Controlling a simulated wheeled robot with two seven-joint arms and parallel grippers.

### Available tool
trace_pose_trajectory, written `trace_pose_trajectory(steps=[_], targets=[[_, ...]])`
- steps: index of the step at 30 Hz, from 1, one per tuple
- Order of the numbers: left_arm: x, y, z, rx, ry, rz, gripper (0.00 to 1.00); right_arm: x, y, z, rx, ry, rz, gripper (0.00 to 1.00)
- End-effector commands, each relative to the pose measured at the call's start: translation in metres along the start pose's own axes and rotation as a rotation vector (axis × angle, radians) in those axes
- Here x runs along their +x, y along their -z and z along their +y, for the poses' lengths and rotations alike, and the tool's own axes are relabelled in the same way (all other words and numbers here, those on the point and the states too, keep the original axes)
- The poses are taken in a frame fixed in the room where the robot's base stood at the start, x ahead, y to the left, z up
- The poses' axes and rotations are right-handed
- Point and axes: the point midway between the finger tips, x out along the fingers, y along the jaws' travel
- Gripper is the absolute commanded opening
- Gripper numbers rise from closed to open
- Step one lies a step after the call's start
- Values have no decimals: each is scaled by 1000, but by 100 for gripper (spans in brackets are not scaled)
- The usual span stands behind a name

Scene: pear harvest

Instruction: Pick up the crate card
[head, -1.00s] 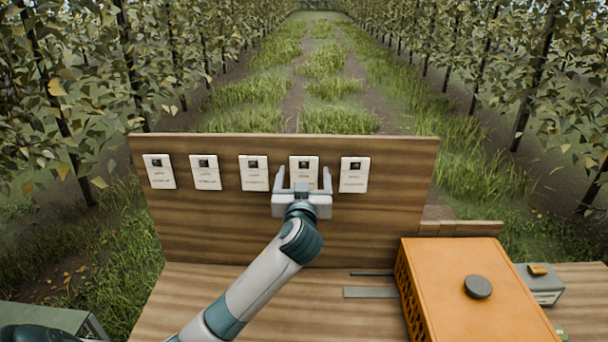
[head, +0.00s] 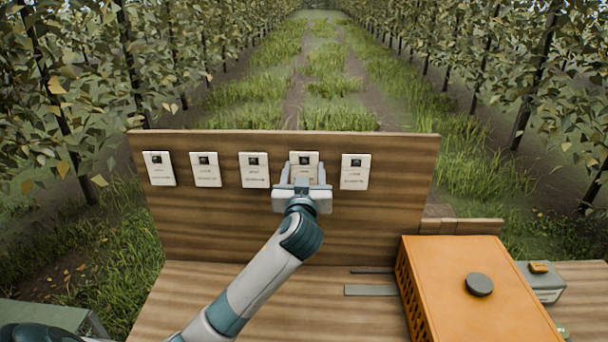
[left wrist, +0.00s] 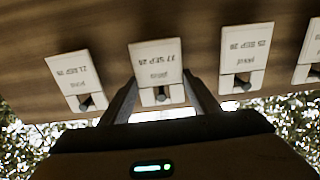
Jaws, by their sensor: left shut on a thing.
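A row of several white crate cards hangs on an upright wooden board (head: 225,225). My left gripper (head: 305,178) is at the fourth card from the left (head: 304,158), its two fingers shut on that card's sides. In the left wrist view this card (left wrist: 155,62) sits between the fingertips (left wrist: 162,88), seen upside down, with a date printed on it and a dark peg at its slot. The card is still against the board. The neighbouring cards, one to the left (head: 255,170) and one to the right (head: 355,171), are clear of the fingers. My right gripper is not seen.
An orange crate (head: 465,280) with a dark round knob on top stands on the wooden bench at the right. Flat grey strips (head: 370,291) lie on the bench left of the crate.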

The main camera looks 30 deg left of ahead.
Motion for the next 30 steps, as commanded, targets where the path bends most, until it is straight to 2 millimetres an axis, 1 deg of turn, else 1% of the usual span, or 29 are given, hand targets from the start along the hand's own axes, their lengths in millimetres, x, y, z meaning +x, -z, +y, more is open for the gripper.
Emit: trace_pose_trajectory(steps=[1, 2, 8, 18, 20, 22, 23, 24, 30], targets=[[0, -1, 1, -3, -1, 1, 34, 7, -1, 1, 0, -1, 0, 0], [-1, 0, 1, -4, -2, 1, 34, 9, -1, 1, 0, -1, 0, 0], [-39, -2, 2, -6, -4, 1, 34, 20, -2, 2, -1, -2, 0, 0], [-124, -2, 1, -8, -5, 0, 34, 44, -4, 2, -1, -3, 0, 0], [-139, 2, 1, -6, -4, -2, 34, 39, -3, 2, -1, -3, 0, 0], [-155, 2, 0, -6, -3, -3, 34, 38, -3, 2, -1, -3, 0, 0], [-156, 7, 0, -1, -1, -5, 34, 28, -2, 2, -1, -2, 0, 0], [-158, 7, 0, 2, -1, -5, 34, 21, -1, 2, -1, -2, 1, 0], [-170, 6, 0, 0, 0, -3, 34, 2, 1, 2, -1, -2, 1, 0]])
